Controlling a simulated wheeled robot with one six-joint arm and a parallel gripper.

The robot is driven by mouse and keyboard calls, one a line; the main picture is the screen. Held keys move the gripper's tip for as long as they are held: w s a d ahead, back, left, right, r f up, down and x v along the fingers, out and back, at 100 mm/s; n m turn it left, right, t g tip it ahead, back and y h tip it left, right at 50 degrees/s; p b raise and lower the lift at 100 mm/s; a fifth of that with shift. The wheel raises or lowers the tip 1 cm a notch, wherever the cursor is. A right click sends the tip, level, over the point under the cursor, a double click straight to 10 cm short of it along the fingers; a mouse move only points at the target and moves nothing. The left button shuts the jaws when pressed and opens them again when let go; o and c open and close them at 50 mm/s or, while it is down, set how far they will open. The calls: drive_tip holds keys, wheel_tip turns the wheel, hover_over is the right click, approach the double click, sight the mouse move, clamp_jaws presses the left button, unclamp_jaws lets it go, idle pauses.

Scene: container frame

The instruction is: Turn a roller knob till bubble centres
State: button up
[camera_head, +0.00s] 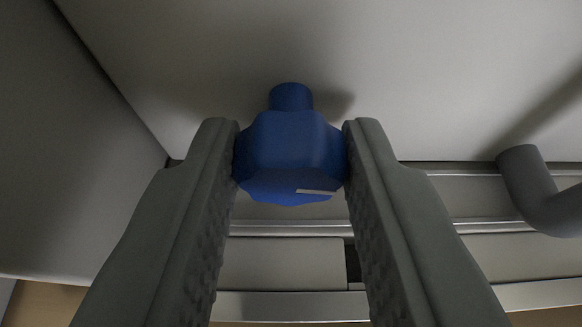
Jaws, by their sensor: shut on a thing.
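A blue roller knob (290,150) with rounded, lobed sides stands out from a pale grey panel (420,70) on a short round blue stem (291,96). A small white mark (316,192) shows on the knob's lower right. My gripper (291,160) is shut on the knob, one grey finger touching its left side and the other its right side. No bubble or level is in view.
A grey bent pipe or handle (530,190) is at the right. A grey wall (70,150) stands close on the left. Metal rails (290,304) run across below the knob, with a brown surface (40,305) under them.

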drive_tip(key=shift+n+h, duration=0.3)
drive_tip(key=shift+n, duration=0.1)
idle(0.3)
drive_tip(key=o, duration=1)
drive_tip(key=shift+c, duration=0.2)
drive_tip(key=v, duration=1.7)
drive_tip(key=shift+s, duration=0.2)
